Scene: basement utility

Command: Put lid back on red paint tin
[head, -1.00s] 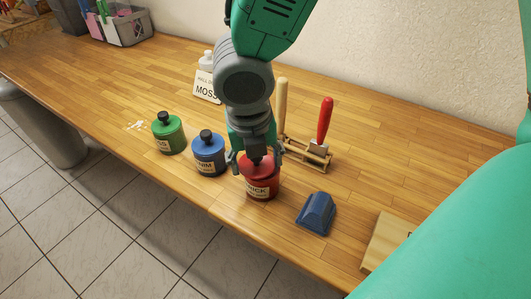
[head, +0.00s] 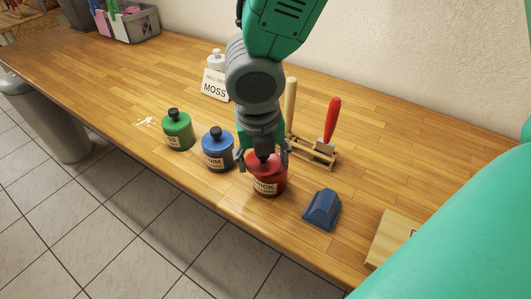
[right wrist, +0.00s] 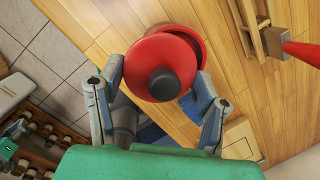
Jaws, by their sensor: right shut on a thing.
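The red paint tin (head: 268,184), labelled with a word ending in "ICK", stands upright near the bench's front edge. Its red lid (right wrist: 150,60) has a black knob (right wrist: 163,84). My right gripper (head: 262,160) comes down from above, its fingers on either side of the lid; it also shows in the right wrist view (right wrist: 160,72), shut on the lid. In that view the lid is over the tin but off-centre, with a dark crescent of the tin's opening (right wrist: 187,38) showing past its edge. Whether the lid touches the rim is unclear. My left gripper is not in view.
A blue tin (head: 217,154) stands close left of the red one, a green tin (head: 177,134) beyond. A blue block (head: 321,210) lies to the right. A wooden rack (head: 315,153) with a red-handled tool (head: 332,120) stands behind. A "MOSS" card (head: 215,86) is farther back.

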